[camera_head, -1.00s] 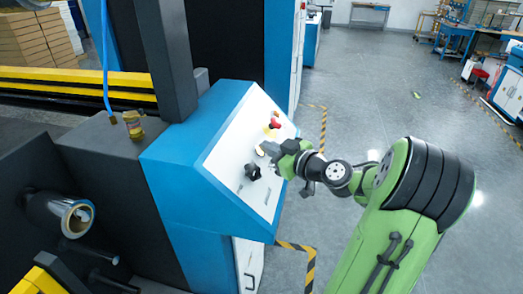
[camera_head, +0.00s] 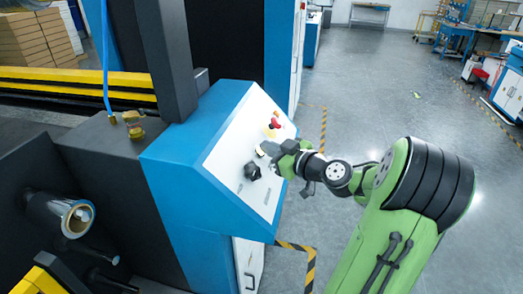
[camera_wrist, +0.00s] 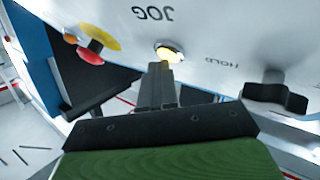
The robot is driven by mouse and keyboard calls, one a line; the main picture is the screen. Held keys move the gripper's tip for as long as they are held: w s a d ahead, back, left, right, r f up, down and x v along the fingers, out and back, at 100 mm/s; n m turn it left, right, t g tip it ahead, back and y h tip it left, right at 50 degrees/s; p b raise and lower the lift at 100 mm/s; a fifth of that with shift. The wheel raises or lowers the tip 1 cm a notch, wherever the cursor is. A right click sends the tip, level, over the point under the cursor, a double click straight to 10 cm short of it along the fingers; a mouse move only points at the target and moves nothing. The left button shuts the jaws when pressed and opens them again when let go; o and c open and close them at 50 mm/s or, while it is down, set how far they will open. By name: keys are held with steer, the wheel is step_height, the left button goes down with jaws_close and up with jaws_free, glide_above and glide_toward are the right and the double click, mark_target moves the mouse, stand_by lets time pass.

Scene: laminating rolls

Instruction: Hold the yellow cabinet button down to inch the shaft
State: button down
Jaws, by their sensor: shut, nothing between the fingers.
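The yellow button (camera_wrist: 170,50) sits in a pale ring on the sloped white panel, beside the upside-down JOG label, and looks bright. In the wrist view my gripper (camera_wrist: 160,66) is shut and empty, its tips overlapping the button's near edge. I cannot tell whether it is pressed in. In the head view my gripper (camera_head: 270,151) reaches the panel (camera_head: 233,143) of the blue cabinet (camera_head: 190,190) from the right and hides most of the button.
A red knob on a yellow base (camera_head: 273,124) lies above the button; it also shows in the wrist view (camera_wrist: 92,46). A black knob (camera_head: 252,171) sits below, near the HOLD label in the wrist view (camera_wrist: 275,95). Open floor (camera_head: 380,90) lies to the right.

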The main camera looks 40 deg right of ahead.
steer(key=shift+r, duration=0.1)
stand_by(0.7)
steer(key=shift+s+d+r, duration=0.3)
steer(key=shift+s+r, duration=0.15)
steer(key=s+d+r+p, duration=0.2)
steer(key=r, duration=0.1)
steer(key=shift+s+d+r, duration=0.1)
steer(key=shift+s+r, duration=0.2)
steer(key=shift+s, duration=0.1)
steer(key=shift+f, duration=0.1)
stand_by(0.9)
